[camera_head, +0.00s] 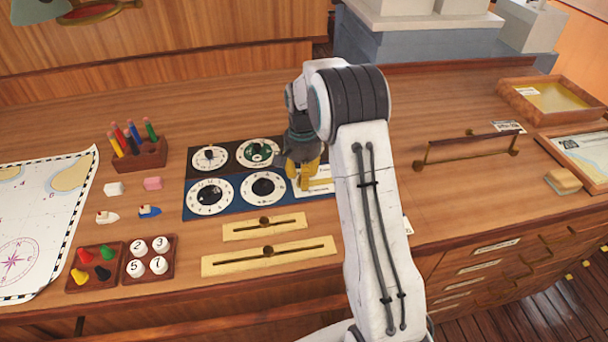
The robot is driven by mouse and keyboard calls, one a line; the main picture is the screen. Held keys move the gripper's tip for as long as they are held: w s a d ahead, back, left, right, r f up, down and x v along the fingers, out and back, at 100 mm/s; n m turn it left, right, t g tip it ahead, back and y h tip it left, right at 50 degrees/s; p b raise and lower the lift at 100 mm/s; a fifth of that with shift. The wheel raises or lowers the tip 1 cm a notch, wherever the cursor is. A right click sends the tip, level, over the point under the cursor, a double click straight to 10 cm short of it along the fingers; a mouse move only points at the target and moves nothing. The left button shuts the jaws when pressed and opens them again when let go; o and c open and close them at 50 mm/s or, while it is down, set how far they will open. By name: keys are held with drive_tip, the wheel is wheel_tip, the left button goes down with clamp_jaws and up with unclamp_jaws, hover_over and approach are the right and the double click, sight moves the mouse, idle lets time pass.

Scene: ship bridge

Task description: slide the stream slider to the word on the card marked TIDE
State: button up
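Two brass slider plates lie near the desk's front edge: a shorter upper plate (290,223) and a longer lower plate (225,264). Each has a dark slot with a round knob near its middle. Their lettering is too small to read, so I cannot tell which is the stream slider. My gripper (304,179), with yellow fingers, points down above and right of the plates, over a pale card or plate (327,172) that it partly covers. Whether the fingers are open or shut is unclear. No card is readable as TIDE.
A dial panel (232,174) with several dials is left of my gripper. Peg trays (122,250), a pencil block (142,158) and a chart (40,220) lie farther left. A rail (465,147) and trays (515,92) stand right. My arm hides part of the desk.

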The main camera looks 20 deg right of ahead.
drive_tip(key=shift+o, duration=1)
drive_tip(key=shift+r, duration=0.15)
wheel_tip(320, 180, up, 12)
idle(0.4)
